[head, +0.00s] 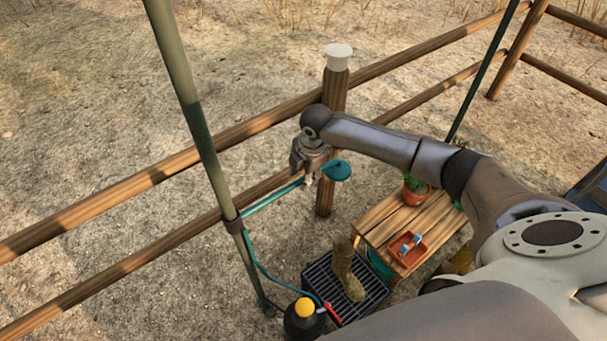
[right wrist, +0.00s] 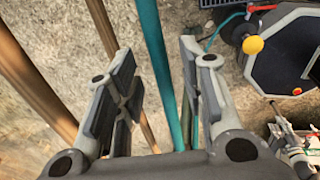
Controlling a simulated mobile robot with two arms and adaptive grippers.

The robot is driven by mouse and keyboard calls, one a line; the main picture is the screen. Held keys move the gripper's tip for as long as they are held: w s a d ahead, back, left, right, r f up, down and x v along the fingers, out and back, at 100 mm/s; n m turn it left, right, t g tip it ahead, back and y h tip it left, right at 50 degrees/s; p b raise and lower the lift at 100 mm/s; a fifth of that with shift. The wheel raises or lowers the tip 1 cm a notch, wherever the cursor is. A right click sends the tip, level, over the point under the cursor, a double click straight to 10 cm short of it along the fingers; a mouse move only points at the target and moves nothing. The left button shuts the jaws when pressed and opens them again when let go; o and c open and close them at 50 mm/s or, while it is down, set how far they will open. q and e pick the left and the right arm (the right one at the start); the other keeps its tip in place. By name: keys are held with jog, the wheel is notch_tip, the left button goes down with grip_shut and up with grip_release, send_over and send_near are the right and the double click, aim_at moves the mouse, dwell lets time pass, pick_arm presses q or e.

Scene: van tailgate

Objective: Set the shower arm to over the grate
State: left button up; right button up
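The teal shower arm (head: 272,197) runs from a clamp on the green pole (head: 184,75) toward the right and ends at a round teal shower head (head: 338,171). The black grate (head: 376,296) lies on the ground lower in the picture, with a brown boot (head: 347,269) on it. I cannot tell whether the head is directly above it. My right gripper (head: 308,176) is at the arm near the head. In the right wrist view its fingers are apart, with the teal bar (right wrist: 152,40) showing between them, nearer the right finger. A grey part that may be my left gripper (right wrist: 287,140) shows there, unclear.
A wooden bench (head: 385,222) holds a potted plant (head: 414,190) and an orange tray (head: 408,256). A dark tank with a yellow knob (head: 304,307) stands beside the grate. A rail fence (head: 130,183) runs behind. Open gravel lies at left.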

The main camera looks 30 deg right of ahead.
jog(key=shift+w+f, duration=0.15)
jog(key=shift+f, duration=0.6)
jog(key=shift+c, duration=0.4)
grip_shut()
